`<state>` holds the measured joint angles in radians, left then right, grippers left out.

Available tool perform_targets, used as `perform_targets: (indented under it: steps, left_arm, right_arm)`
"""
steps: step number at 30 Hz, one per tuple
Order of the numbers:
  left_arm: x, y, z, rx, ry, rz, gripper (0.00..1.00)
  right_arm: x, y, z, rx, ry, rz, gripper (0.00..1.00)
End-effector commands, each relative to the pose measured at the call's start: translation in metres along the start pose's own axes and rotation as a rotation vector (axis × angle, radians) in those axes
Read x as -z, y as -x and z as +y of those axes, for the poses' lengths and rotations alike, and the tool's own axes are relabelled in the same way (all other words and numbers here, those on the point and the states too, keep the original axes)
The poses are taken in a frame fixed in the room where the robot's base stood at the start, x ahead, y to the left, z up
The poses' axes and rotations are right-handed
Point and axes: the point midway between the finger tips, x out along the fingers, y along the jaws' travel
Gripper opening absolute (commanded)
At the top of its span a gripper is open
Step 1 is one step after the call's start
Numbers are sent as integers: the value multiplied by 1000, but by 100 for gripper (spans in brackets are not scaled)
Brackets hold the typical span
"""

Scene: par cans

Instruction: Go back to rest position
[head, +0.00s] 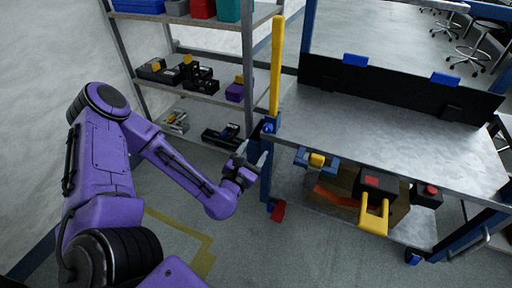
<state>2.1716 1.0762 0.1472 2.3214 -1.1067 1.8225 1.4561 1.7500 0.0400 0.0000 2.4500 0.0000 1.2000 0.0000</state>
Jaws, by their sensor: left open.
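My left arm reaches in from the left, and its left gripper (252,164) is near the left end of the metal workbench (385,125), in front of the blue bench leg. Its jaws are open and I see nothing held between them. The gripper is small and dark in the head view, so the exact gap to the bench leg cannot be told. My right gripper is out of view.
A metal shelf unit (212,100) with bins and dark parts stands at the back left. A yellow post (276,65) rises at the bench's left corner. A yellow-handled tool (374,215) sits below the bench's front edge. Open floor (180,205) lies left of the bench.

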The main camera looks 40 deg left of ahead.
Motion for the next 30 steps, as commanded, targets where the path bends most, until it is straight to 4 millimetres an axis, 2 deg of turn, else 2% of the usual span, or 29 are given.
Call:
perform_targets:
  steps: [11,14,17,20,23,26,27,30]
  left_arm:
    - [0,0,0,0,-1,0,61]
    - [0,0,0,3,-49,-1,61]
    - [7,0,-5,31,-230,32,61]
    - [28,7,-15,109,-509,130,61]
    - [59,27,-39,285,-849,223,61]
    - [101,63,-63,542,-1215,288,61]
    - [117,81,-70,652,-1349,303,61]
    - [155,129,-78,932,-1646,314,61]
  right_arm:
    - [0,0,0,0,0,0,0]
    - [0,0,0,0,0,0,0]
    - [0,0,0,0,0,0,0]
    - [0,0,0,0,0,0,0]
    - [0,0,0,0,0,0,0]
    - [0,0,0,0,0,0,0]
    - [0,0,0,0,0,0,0]
    - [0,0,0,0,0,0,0]
